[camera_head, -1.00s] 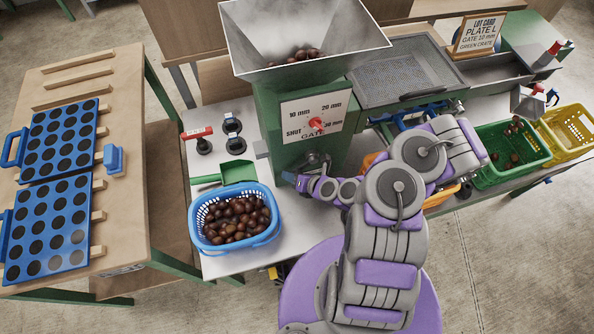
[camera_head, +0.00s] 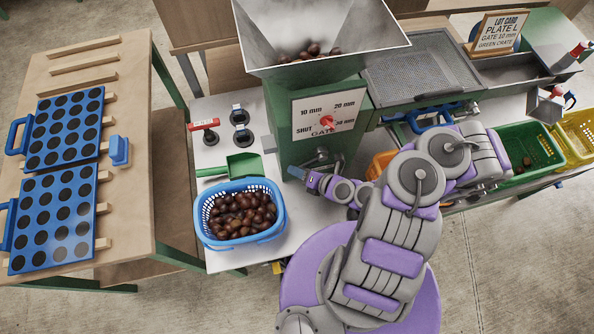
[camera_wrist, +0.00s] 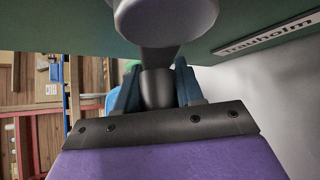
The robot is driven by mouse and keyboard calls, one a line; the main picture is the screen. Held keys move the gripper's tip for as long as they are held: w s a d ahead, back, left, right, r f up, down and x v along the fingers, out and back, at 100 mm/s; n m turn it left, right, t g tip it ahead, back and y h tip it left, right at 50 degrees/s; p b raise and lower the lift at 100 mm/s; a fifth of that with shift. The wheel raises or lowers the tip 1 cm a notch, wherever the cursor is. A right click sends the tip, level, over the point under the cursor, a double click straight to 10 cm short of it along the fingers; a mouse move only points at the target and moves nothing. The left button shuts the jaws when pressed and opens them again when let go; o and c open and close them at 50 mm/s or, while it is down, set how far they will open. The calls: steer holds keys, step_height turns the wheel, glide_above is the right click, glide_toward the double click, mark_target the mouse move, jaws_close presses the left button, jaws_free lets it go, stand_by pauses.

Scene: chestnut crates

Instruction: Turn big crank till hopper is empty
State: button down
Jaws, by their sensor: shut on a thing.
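The grey metal hopper (camera_head: 260,45) stands on the green machine body (camera_head: 350,100) at the top middle of the head view, with several chestnuts (camera_head: 310,50) showing inside it. The gate dial (camera_head: 327,122) on the front has a red pointer. My gripper (camera_head: 300,174) is at the machine's front below the dial. In the wrist view my gripper (camera_wrist: 155,88) is shut on a dark grey crank handle (camera_wrist: 157,85), with a blue finger on either side. A pale round part (camera_wrist: 165,18) of the crank shows close above. Most of the crank is hidden in the head view.
A blue basket (camera_head: 203,222) full of chestnuts and a green scoop (camera_head: 243,165) stand left of my gripper. A green crate (camera_head: 553,150) with a few chestnuts and a yellow crate (camera_head: 583,125) are at right. Blue perforated plates (camera_head: 50,262) lie on the left table.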

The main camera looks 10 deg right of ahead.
steer(key=c, duration=1.1)
jaws_free()
steer(key=shift+w+d+r, duration=0.15)
steer(key=shift+w+d, duration=0.2)
steer(key=shift+d, duration=0.1)
steer(key=o, duration=0.3)
steer(key=shift+s+d, duration=0.1)
steer(key=shift+d, duration=0.35)
steer(key=shift+a, duration=0.9)
